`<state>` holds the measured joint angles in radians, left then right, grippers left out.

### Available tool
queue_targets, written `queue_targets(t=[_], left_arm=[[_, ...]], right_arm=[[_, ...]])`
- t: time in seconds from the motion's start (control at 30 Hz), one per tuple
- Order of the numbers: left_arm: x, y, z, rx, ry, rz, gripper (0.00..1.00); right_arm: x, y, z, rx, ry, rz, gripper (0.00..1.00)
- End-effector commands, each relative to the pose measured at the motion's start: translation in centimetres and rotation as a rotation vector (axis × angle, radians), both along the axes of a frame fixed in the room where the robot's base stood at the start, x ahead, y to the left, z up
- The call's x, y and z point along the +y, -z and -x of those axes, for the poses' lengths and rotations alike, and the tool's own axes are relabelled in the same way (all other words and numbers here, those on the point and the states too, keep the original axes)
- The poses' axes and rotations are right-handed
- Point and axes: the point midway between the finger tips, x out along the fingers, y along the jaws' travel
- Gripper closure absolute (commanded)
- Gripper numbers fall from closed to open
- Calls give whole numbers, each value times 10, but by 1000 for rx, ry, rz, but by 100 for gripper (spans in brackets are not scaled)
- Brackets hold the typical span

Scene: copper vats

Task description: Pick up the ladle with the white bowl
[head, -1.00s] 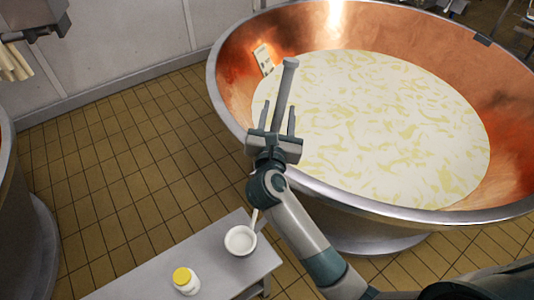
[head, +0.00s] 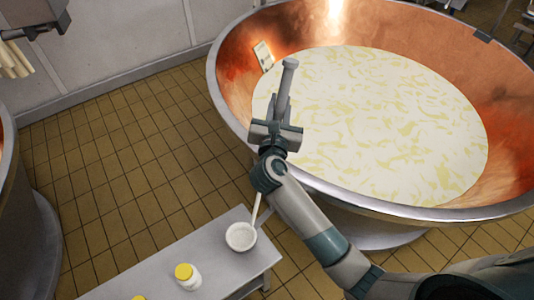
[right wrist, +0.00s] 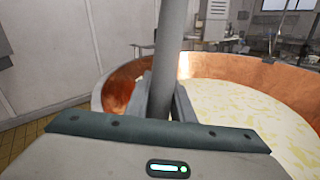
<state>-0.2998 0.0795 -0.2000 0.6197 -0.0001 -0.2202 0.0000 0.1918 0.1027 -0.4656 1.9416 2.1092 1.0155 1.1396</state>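The ladle's white bowl (head: 241,237) is at the right end of a grey bench. Its pale handle (head: 258,208) rises from the bowl and passes behind my right arm. A long grey shaft (head: 289,75), in line with that handle, stands up between my right gripper's fingers; the join is hidden by the wrist. My right gripper (head: 281,105) is shut on this shaft. In the right wrist view the shaft (right wrist: 170,35) runs upright, with a finger close on each side of my right gripper (right wrist: 162,105). My left gripper is not in view.
The grey bench (head: 150,262) also holds a yellow-lidded white jar (head: 188,278). The tiled floor (head: 120,165) at left is clear.

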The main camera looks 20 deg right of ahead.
Motion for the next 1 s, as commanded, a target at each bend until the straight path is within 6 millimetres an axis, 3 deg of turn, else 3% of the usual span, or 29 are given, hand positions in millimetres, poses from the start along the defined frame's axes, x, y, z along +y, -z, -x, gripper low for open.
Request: queue_targets(t=[0.47, 1.0], left_arm=[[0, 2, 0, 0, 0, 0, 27], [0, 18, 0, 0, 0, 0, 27]], right_arm=[[0, -8, 0, -3, 0, -2, 100], [0, -87, 0, -6, 0, -3, 100]])
